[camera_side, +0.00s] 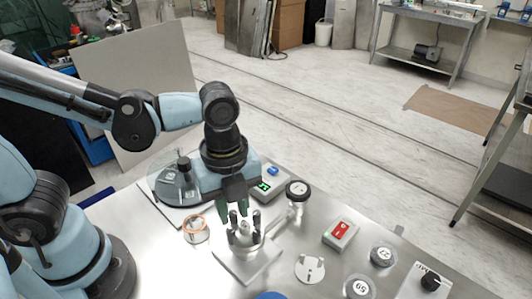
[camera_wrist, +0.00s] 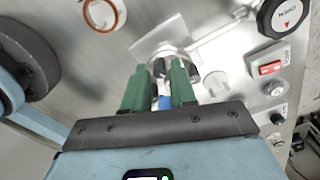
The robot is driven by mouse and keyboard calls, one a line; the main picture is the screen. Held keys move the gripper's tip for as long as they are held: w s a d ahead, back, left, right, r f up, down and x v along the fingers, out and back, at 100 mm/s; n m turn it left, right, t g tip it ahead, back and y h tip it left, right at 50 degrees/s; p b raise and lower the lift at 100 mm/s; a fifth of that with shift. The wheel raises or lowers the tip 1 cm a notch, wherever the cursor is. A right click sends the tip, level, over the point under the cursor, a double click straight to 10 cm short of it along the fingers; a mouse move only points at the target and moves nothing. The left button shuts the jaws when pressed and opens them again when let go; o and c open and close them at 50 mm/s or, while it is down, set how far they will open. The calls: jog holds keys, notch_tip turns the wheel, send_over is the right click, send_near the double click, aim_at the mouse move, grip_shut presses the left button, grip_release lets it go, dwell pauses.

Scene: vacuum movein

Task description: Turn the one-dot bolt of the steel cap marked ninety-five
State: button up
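My gripper (camera_side: 233,212) points down over a metal fixture, its two green fingers apart. The fixture (camera_side: 245,240) stands on a square plate (camera_side: 246,262) and has several dark upright posts around a light centre piece. In the wrist view my green fingertips (camera_wrist: 161,68) overlap the fixture, with a gap between them. A small blue patch (camera_wrist: 165,102) shows in that gap; I cannot tell what it is. Two round steel caps lie at the right: one near the front edge (camera_side: 358,287), one behind it (camera_side: 383,254). Their numbers are too small to read surely, and I cannot make out a one-dot bolt.
A box with a green display (camera_side: 268,184) and a black round knob (camera_side: 298,190) are behind. A flat white disc (camera_side: 310,268) and an orange-rimmed cup (camera_side: 195,227) flank the fixture.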

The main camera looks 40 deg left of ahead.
jog(key=shift+c, duration=0.2)
grip_shut()
jog(key=shift+n, duration=0.3)
jog(key=n, duration=0.3)
jog(key=shift+n, duration=2.1)
